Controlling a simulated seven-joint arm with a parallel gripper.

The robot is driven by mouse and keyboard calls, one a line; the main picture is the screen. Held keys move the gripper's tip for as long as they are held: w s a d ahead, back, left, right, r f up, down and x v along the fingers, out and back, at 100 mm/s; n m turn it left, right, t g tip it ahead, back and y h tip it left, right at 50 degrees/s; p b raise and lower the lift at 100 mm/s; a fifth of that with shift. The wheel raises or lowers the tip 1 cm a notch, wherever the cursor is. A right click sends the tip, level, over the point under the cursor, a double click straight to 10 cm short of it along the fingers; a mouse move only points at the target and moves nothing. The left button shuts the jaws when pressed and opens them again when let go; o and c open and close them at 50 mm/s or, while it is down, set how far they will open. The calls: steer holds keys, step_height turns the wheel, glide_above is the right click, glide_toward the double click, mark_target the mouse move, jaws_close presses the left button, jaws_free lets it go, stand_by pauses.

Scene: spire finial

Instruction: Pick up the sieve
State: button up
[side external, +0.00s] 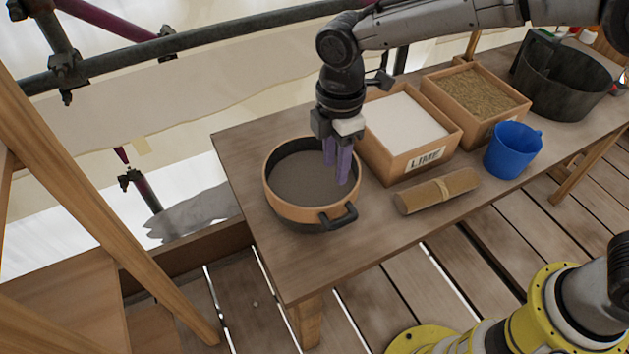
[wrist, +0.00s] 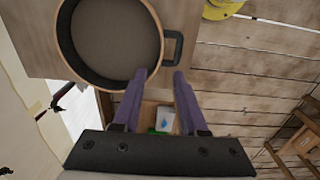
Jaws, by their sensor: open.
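The sieve (side external: 308,212) is a round pan with a tan wooden rim, a dark grey inside and a dark loop handle (side external: 340,217). It sits flat at the table's left end. In the wrist view the sieve (wrist: 112,40) fills the upper left, with its handle (wrist: 175,47) on the right. My gripper (side external: 336,172) points down at the sieve's right side, its purple fingers apart and empty. In the wrist view the left fingertip of my gripper (wrist: 160,74) overlaps the rim, and the right one is outside it, just below the handle. I cannot tell whether they touch it.
Right of the sieve are a tied tan roll (side external: 437,190), a wooden LIME box (side external: 411,160) of white powder, a box of sandy material (side external: 478,95), a blue cup (side external: 513,150) and a dark bucket (side external: 563,85). The table (side external: 300,274) is bare in front of the sieve.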

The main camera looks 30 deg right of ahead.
mark_target(333, 203)
steer(key=f, duration=1.2)
steer(key=shift+d+f, duration=0.2)
steer(key=shift+f, duration=0.05)
jaws_close()
steer(key=shift+w+r, duration=0.1)
stand_by(0.9)
